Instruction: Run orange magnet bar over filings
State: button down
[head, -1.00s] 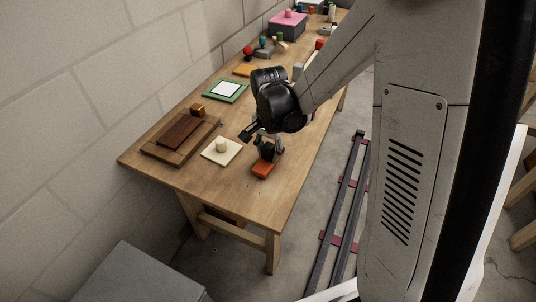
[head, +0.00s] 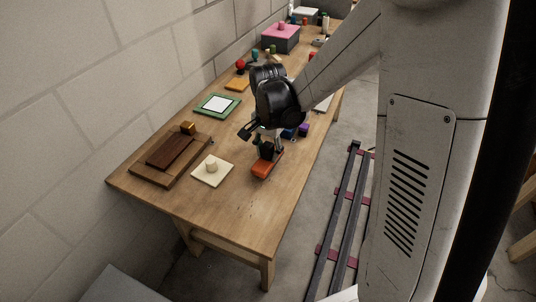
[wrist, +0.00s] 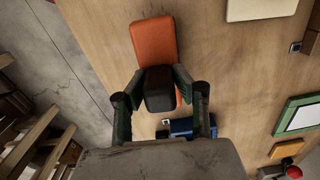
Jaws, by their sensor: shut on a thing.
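The orange magnet bar (head: 265,167) is under my gripper (head: 267,148) near the right edge of the wooden table. In the wrist view, my gripper (wrist: 160,88) is shut on the bar's black grip block, with the green fingers on either side. The orange end of the bar (wrist: 154,40) sticks out beyond the fingers. I cannot tell whether the bar touches the table or hangs just above it. A green-framed white panel (head: 217,104) lies flat to the left and farther back; I can make out no filings on it.
A dark wooden board (head: 170,155) is farther left. The table's near end is clear.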

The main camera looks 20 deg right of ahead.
aim_at(268, 144)
jog(key=shift+r+p, duration=1.15)
jog(key=shift+r, duration=1.1)
